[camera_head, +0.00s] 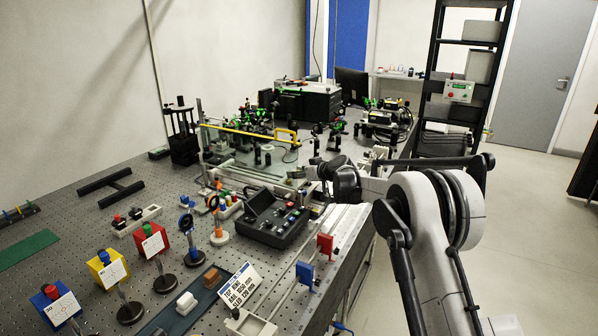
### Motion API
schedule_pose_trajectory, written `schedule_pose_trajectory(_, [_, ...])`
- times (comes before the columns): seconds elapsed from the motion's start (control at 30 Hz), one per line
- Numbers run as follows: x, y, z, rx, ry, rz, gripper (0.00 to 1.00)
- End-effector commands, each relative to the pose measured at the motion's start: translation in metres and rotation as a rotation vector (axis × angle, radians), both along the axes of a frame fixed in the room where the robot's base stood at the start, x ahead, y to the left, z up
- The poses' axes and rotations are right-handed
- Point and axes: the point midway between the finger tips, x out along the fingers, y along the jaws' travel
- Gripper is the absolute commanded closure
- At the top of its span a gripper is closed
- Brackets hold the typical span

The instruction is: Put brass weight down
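My arm reaches in from the lower right over the near edge of the optical bench (90,205). My gripper (305,174) is at the far end of the arm, just beyond the dark wrist, low over the bench behind the black control box. It is small and partly hidden by the wrist, so I cannot tell whether its fingers are open or shut. I cannot make out the brass weight; it may be hidden or too small to see.
A black control box (272,215) stands near the gripper. Blue (305,274) and red (325,245) plates stand along the front rail. A yellow bar (240,131) lies behind. Bare bench shows at left.

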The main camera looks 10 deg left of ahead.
Motion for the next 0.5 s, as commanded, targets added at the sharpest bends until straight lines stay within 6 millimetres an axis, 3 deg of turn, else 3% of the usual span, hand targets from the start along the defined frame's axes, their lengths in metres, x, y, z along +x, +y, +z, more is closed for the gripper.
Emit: schedule_pose_trajectory(0.5, [-0.049, -0.059, 0.030, -0.001, -0.001, -0.003, 0.51])
